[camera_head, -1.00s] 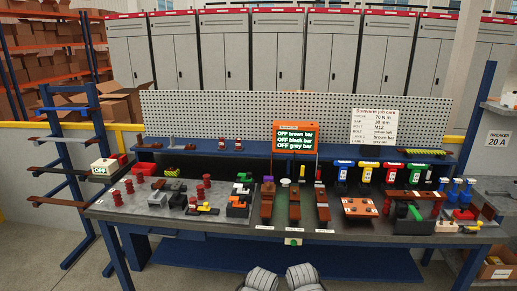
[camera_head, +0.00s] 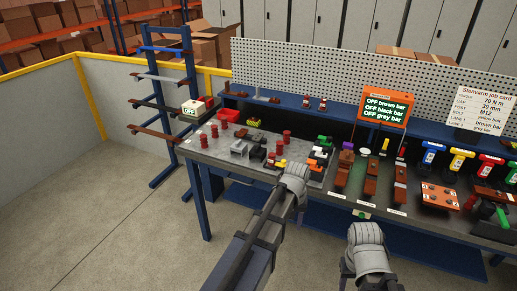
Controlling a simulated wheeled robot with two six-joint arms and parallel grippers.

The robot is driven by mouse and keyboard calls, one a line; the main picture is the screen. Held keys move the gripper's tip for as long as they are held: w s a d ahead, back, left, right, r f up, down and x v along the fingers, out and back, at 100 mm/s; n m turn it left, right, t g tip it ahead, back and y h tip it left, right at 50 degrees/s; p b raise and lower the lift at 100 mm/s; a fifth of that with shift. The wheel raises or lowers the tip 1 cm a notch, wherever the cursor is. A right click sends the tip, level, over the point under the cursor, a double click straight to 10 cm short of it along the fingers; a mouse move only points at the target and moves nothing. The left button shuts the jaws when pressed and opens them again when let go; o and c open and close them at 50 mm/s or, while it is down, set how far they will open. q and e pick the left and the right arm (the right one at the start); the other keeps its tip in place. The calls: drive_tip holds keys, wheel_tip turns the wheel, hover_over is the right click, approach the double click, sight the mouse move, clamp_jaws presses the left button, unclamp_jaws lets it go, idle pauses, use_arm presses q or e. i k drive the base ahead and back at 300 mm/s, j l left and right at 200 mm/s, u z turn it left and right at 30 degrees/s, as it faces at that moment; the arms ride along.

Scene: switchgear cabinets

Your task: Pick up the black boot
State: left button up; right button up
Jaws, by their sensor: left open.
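Several small black pieces lie among coloured ones on the left half of the workbench (camera_head: 215,157). One black piece (camera_head: 257,153) stands beside a grey block, and another dark piece (camera_head: 318,154) lies close to orange and yellow parts. They are too small to tell which is the black boot. My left gripper (camera_head: 296,176) is open at the bench's front edge, seen from behind, just below and left of the coloured parts; its fingertips are mostly hidden. My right gripper (camera_head: 367,248) is lower, in front of the bench, and its fingers are hidden.
Dark red insulators (camera_head: 283,138) and a red bin (camera_head: 229,115) stand on the bench's left part. An orange-framed display (camera_head: 385,106) stands behind the brown bars. A blue rack (camera_head: 190,100) with bars stands at left. The floor at lower left is clear.

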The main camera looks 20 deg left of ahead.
sight(257, 151)
drive_tip(key=i+j, duration=0.2)
drive_tip(key=j, duration=0.15)
drive_tip(key=i+j+z, duration=0.15)
drive_tip(key=j, duration=0.2)
drive_tip(key=i+j, duration=0.15)
drive_tip(key=j, duration=0.2)
drive_tip(key=i+j+z, duration=0.15)
drive_tip(key=j, duration=0.25)
drive_tip(key=i+j, duration=0.15)
drive_tip(key=j, duration=0.2)
drive_tip(key=i+j+z, duration=0.15)
drive_tip(key=j, duration=0.25)
drive_tip(key=i+j, duration=0.15)
drive_tip(key=j, duration=0.25)
drive_tip(key=z, duration=0.05)
